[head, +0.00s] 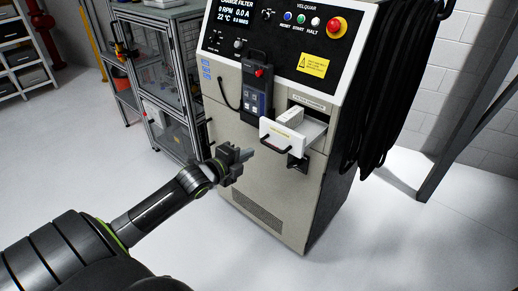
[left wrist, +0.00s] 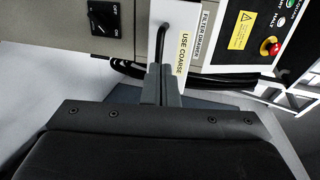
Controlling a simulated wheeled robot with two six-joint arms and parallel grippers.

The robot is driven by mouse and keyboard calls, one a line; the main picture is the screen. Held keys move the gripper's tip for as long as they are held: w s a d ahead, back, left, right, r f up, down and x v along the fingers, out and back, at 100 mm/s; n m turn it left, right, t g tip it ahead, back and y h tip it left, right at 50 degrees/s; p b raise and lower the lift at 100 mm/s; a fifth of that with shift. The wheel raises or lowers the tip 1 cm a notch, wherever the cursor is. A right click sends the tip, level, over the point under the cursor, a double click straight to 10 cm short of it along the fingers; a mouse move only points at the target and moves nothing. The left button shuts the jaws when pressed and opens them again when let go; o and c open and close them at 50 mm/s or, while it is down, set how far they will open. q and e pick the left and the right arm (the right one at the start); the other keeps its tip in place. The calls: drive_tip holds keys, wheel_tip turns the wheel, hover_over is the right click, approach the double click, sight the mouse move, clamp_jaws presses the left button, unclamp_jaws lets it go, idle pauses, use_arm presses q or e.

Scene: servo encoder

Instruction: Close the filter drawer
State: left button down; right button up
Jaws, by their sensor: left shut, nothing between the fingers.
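The filter drawer (head: 283,136) stands pulled out of the beige machine cabinet (head: 262,185) in the head view. Its white front faces left and a pale block-shaped filter (head: 291,116) sits inside it. In the left wrist view the drawer front shows as a strip with a "USE COARSE" label (left wrist: 184,54), beside a "FILTER DRAWER" label (left wrist: 204,35) on the cabinet. My left gripper (head: 250,153) is shut and empty, in front of the cabinet, to the left of and a little below the drawer front. Its shut fingers (left wrist: 161,85) point toward the drawer. My right gripper is not in view.
A control panel (head: 275,36) with a red emergency button (head: 336,25) tops the cabinet. A handheld pendant (head: 257,85) hangs left of the drawer. Black cables (head: 395,90) hang on the right side. A framed cage (head: 160,75) stands at left. The white floor in front is clear.

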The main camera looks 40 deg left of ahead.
use_arm(q)
drive_tip(key=shift+p+x, duration=0.4)
drive_tip(key=shift+x, duration=2.6)
drive_tip(key=b, duration=0.9)
approach(290, 124)
drive_tip(key=w+f, duration=0.3)
drive_tip(key=shift+w+f, duration=0.15)
drive_tip(key=shift+w, duration=0.1)
drive_tip(key=w+b, duration=0.1)
drive_tip(key=w, duration=0.2)
drive_tip(key=w+b, duration=0.2)
drive_tip(key=w, duration=0.1)
drive_tip(key=shift+d+r, duration=0.2)
drive_tip(key=shift+w, duration=0.2)
drive_tip(key=shift+r, duration=0.35)
drive_tip(key=shift+r, duration=0.1)
